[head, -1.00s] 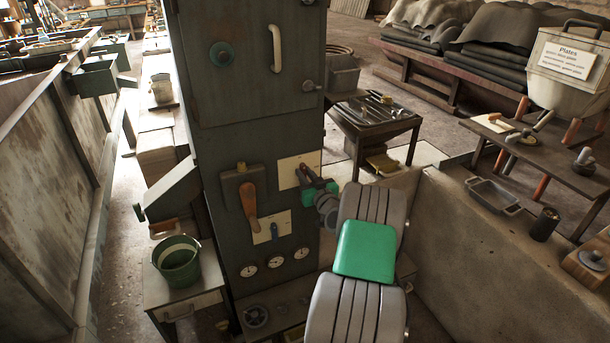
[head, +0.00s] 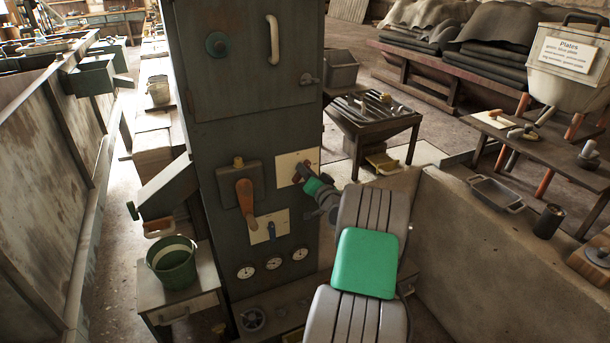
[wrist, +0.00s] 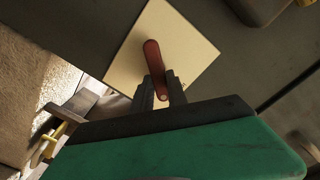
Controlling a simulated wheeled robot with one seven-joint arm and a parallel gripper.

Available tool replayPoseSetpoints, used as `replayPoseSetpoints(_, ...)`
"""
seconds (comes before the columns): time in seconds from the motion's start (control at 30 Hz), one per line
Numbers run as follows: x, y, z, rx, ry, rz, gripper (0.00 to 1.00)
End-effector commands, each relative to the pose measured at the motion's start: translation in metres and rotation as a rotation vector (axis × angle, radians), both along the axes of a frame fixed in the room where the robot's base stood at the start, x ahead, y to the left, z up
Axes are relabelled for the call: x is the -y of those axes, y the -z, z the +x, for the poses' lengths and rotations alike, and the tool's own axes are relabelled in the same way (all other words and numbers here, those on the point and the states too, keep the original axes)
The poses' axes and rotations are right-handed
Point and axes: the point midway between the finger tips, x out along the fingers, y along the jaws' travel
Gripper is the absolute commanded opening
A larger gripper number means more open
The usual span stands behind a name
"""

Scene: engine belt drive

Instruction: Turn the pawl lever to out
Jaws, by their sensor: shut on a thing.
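A red lever (wrist: 152,62) sits on a square cream plate (wrist: 195,42) on the dark cabinet front. My gripper (wrist: 161,90) is shut on the lower end of this red lever, with a dark finger on each side. In the head view my gripper (head: 303,175) reaches the cream plate (head: 285,163) from the lower right and hides most of the lever. No label naming the pawl lever can be read, and no marking for out can be made out.
An orange-handled lever (head: 246,203) hangs left of the plate. A green bucket (head: 174,263) stands at the left. A low concrete wall (head: 450,240) runs at the right.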

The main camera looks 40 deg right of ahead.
Motion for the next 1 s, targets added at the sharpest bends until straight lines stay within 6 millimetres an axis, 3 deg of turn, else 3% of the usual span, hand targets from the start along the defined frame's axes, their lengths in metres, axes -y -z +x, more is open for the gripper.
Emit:
replayPoseSetpoints(0.6,0.0047,0.0069,-0.0016,0.161,0.001,0.553,0.00)
replayPoseSetpoints(1.0,0.0054,0.0100,-0.0018,0.234,0.002,0.797,0.00)
